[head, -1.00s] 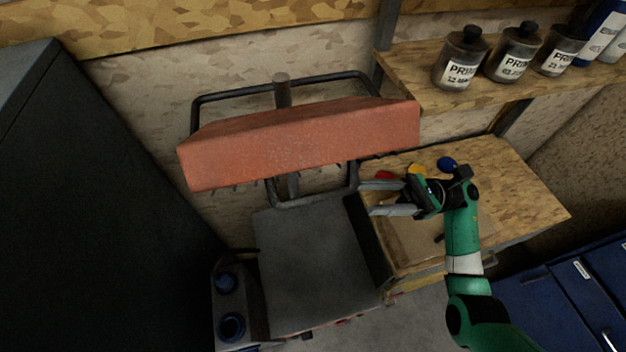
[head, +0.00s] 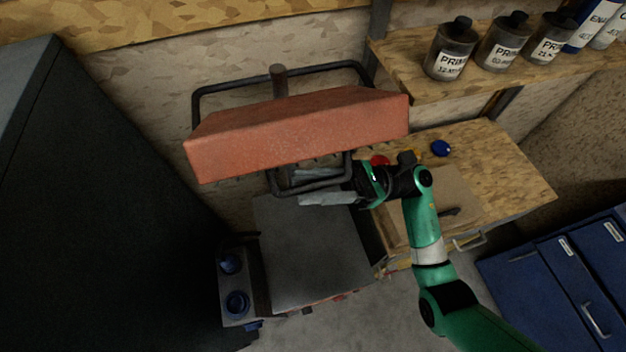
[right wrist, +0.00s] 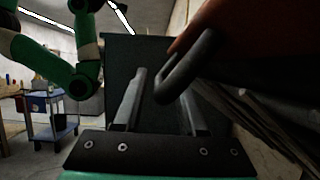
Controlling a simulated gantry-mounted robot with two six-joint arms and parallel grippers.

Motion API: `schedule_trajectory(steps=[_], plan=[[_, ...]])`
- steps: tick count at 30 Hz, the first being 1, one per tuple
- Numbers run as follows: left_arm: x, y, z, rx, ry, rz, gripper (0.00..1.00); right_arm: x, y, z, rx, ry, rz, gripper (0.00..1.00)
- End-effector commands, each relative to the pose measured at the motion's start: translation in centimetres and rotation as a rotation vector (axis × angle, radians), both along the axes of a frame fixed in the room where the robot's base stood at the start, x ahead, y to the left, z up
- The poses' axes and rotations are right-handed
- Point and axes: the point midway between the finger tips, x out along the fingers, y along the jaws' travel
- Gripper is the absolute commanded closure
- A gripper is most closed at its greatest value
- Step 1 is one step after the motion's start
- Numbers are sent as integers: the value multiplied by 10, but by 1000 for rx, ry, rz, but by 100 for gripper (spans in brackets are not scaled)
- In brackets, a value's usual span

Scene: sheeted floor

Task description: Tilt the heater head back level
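The heater head (head: 300,130) is a long orange-red box in front of the back wall, sloping in the head view with its right end higher. A dark tubular frame shows above it and a dark handle loop (head: 284,190) below it. My right gripper (head: 299,187) is open at this loop, its fingers reaching in from the right. In the right wrist view, the loop's rounded end (right wrist: 165,95) appears between the two spread fingers (right wrist: 160,100); I cannot tell whether they touch it. My left gripper is not visible.
A grey flat-topped unit (head: 310,250) stands below the heater head. A wooden bench (head: 510,185) is at right, under a shelf (head: 420,85) of bottles. A dark cabinet (head: 110,220) fills the left, and blue drawers (head: 560,280) stand at lower right.

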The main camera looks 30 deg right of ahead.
Motion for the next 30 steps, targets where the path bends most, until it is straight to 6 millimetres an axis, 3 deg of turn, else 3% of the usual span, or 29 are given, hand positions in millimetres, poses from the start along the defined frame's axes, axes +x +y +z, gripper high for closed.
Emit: schedule_trajectory(steps=[1,6,30], plan=[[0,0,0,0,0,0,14,0,0,0,0,0,0,71],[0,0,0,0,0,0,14,0,0,0,0,0,0,100],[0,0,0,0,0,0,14,0,0,0,0,-1,1,100]])
